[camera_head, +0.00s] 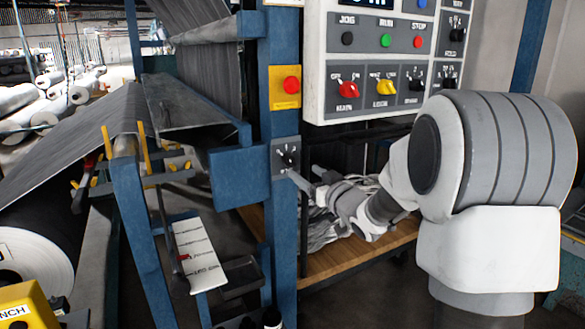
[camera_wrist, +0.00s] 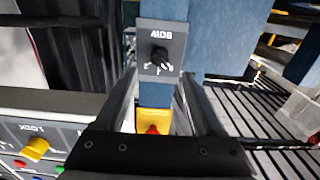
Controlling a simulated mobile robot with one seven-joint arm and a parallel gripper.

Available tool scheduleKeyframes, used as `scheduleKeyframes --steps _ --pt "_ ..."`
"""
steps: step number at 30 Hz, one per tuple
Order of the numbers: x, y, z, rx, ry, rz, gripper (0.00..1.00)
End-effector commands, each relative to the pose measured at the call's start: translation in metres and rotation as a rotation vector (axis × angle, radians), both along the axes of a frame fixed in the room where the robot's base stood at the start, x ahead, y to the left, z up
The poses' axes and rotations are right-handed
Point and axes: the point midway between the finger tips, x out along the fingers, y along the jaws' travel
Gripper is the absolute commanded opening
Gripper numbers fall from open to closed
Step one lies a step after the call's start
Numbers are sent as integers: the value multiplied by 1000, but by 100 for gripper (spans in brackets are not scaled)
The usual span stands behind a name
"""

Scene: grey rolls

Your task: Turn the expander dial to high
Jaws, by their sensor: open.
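A grey plate labelled BOW carries a small black dial (camera_wrist: 159,57) with white marks around it. It is the likely expander dial, though no "expander" label is readable. In the head view the dial (camera_head: 288,157) sits on a blue post below a red button. My gripper (camera_head: 303,178) reaches in from the right, close to the plate at its lower right. In the wrist view my gripper (camera_wrist: 160,82) has its two fingers spread apart, with nothing between them and the dial ahead. The picture there is upside down. I cannot tell which mark the dial points at.
A white control panel (camera_head: 320,85) with coloured buttons and knobs hangs above my arm. The red button on its yellow plate (camera_head: 285,101) is above the dial. A blue frame with grey fabric (camera_head: 75,140) stands left. A wooden shelf (camera_head: 345,256) lies below.

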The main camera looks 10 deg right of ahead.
Motion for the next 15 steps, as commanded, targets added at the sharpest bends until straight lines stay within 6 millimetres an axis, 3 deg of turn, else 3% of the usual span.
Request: scheduleKeyframes --steps 6,15 --pt "39 13 -2 -1 0 0 71" --pt "70 23 -1 0 1 -1 71"
